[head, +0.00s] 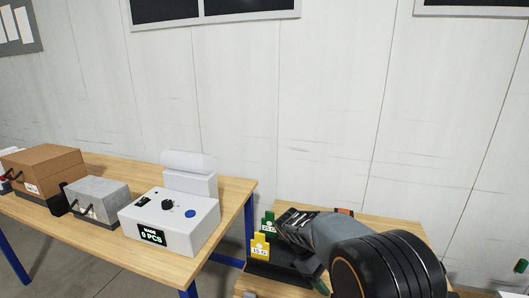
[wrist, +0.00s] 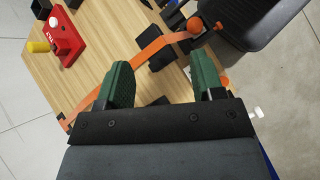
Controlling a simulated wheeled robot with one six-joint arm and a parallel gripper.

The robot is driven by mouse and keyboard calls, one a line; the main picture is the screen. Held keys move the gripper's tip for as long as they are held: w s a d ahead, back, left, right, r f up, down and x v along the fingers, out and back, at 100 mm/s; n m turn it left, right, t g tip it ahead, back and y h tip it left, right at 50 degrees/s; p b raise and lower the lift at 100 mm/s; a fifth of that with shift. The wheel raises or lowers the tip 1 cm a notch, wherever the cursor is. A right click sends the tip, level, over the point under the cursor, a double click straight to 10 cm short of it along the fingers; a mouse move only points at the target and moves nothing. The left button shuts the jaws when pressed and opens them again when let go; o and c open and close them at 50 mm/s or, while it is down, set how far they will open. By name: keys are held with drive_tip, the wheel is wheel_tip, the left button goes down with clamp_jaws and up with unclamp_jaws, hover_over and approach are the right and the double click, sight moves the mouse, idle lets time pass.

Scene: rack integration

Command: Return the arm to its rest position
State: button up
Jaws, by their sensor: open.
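My gripper (wrist: 163,76) shows in the wrist view as two green fingers spread well apart on a black mount, with nothing held between them. They point at a wooden tabletop (wrist: 110,40) and an orange strip (wrist: 150,50) that runs across it. In the head view, my grey and black arm fills the lower right, above a wooden table (head: 415,222).
A yellow labelled piece (head: 260,247) and a green one (head: 269,224) stand left of my arm. A white counter box (head: 180,222), a grey box (head: 97,198) and a brown box (head: 42,168) stand on the left table. The wrist view shows a red block (wrist: 66,38) and a dark case (wrist: 255,20).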

drive_tip(key=s+r+m+t+y, duration=0.2)
drive_tip(key=s+m+t+y, duration=0.1)
drive_tip(key=s, duration=0.3)
drive_tip(key=s+r+m+t+y, duration=0.3)
drive_tip(key=s+m+t+y, duration=0.1)
drive_tip(key=s, duration=0.3)
drive_tip(key=shift+a+r+m+t, duration=0.25)
drive_tip(key=shift+a+m+t, duration=0.15)
drive_tip(key=shift+m, duration=0.2)
